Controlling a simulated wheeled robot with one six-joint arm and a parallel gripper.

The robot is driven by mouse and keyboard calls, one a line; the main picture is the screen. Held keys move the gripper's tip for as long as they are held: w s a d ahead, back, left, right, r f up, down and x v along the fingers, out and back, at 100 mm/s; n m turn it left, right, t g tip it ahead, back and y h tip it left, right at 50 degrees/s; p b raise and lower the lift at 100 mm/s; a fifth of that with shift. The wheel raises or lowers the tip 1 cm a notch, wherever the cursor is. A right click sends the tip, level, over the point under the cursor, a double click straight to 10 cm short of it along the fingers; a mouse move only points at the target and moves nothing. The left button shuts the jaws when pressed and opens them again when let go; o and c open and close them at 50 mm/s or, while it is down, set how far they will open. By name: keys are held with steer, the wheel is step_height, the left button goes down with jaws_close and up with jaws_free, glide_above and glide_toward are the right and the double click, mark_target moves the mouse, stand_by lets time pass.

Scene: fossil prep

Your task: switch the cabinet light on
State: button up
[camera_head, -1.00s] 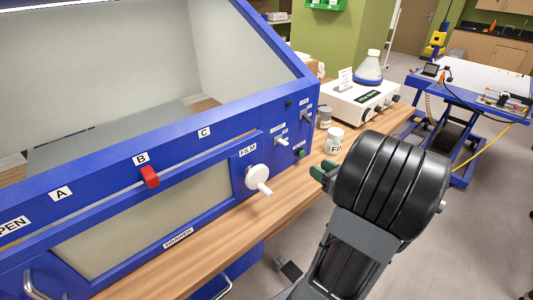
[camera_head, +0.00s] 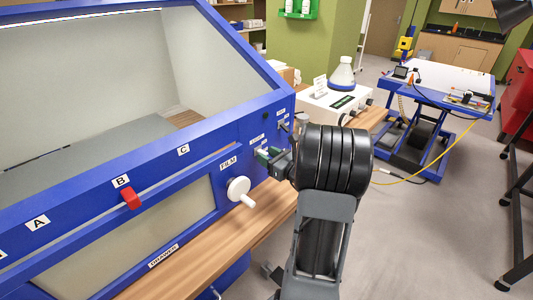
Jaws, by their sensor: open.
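The blue cabinet (camera_head: 150,160) fills the left of the view, with a clear sloped window opening. Its right front panel carries small labelled switches; the labels are too small to read surely. One switch lever (camera_head: 283,125) shows near the panel's right edge. A bright white strip (camera_head: 80,16) runs along the cabinet's top inside edge.
A white crank knob (camera_head: 239,188) sticks out left of my gripper, by the FILM label. A red slider (camera_head: 131,198) sits below B. A white stirrer-like device (camera_head: 335,103) with a flask (camera_head: 342,75) stands on the wooden bench behind.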

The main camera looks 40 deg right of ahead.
steer(key=shift+w+a, duration=0.1)
steer(key=shift+w, duration=0.5)
jaws_close()
